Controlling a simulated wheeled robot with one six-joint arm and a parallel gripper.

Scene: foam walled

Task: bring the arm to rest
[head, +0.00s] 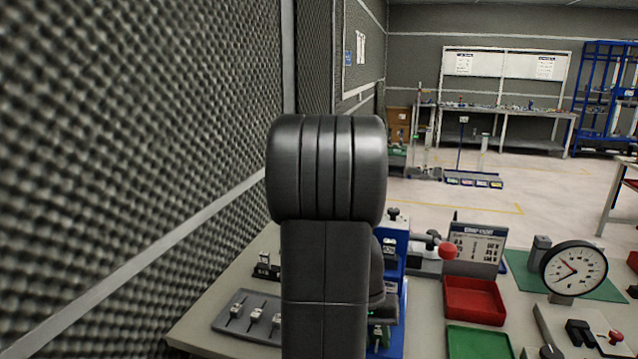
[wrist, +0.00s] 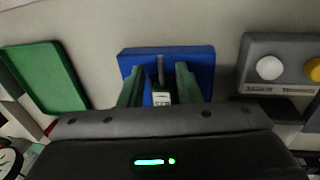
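My arm stands upright in the middle of the head view and hides part of the bench behind it. In the wrist view my gripper (wrist: 160,72) shows as two greenish fingers set apart, so it looks open. They point over a blue plate (wrist: 204,58). A small pale-and-green piece (wrist: 161,98) shows between the fingers, with what look like gaps on both sides. In the head view the fingers cannot be made out clearly behind my arm.
A foam wall (head: 130,120) rises close on the left. On the bench are a grey tray (head: 228,322) with small parts, a red tray (head: 474,300), a green tray (head: 480,343) and a round gauge (head: 573,270). A grey button box (wrist: 280,50) is beside the blue plate.

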